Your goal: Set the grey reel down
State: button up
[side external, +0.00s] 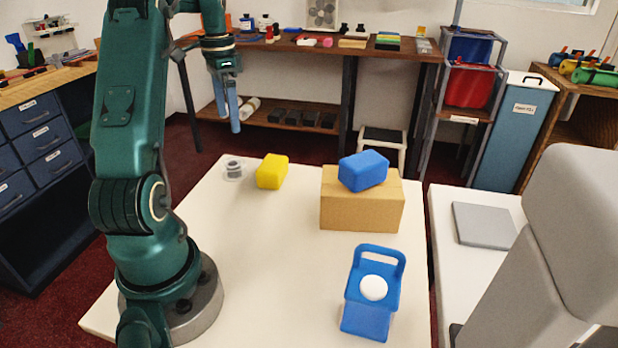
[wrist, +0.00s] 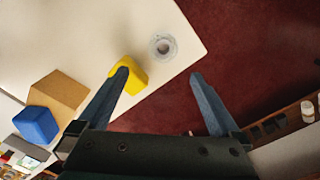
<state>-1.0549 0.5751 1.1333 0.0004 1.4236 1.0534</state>
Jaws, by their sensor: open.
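The grey reel (side external: 233,168) is at the far left corner of the white table, with a pale round rim or dish at its base; I cannot tell which. It also shows in the wrist view (wrist: 163,46), near the table's edge. My gripper (side external: 233,129) is open and empty, its blue fingers pointing down, apart from the reel. In the wrist view my gripper (wrist: 159,75) has its fingers spread wide, with nothing held between them. The left fingertip overlaps the yellow block (wrist: 135,77) in that picture.
The yellow block (side external: 272,171) stands right of the reel. A blue block (side external: 363,170) sits on a tan box (side external: 361,212). A blue handled holder (side external: 368,316) with a white ball (side external: 373,287) is at the front right. The table's middle (side external: 285,250) is clear.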

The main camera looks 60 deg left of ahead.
jog(key=w+d+r+t+y, duration=0.1)
jog(key=w+d+r, duration=0.15)
jog(key=d, duration=0.65)
jog(key=w+d+r+t, duration=0.1)
jog(key=d+r, duration=0.2)
jog(key=d, duration=0.5)
jog(key=s+d+f+t, duration=0.1)
jog(key=s+d, duration=0.3)
jog(key=d, duration=0.3)
jog(key=s+d+f+t+h, duration=0.1)
jog(key=s+d+f+t, duration=0.1)
jog(key=s+d, duration=0.2)
jog(key=d, duration=0.3)
jog(key=shift+d+f+t, duration=0.15)
jog(key=shift+d+t, duration=0.15)
jog(key=shift+d, duration=0.05)
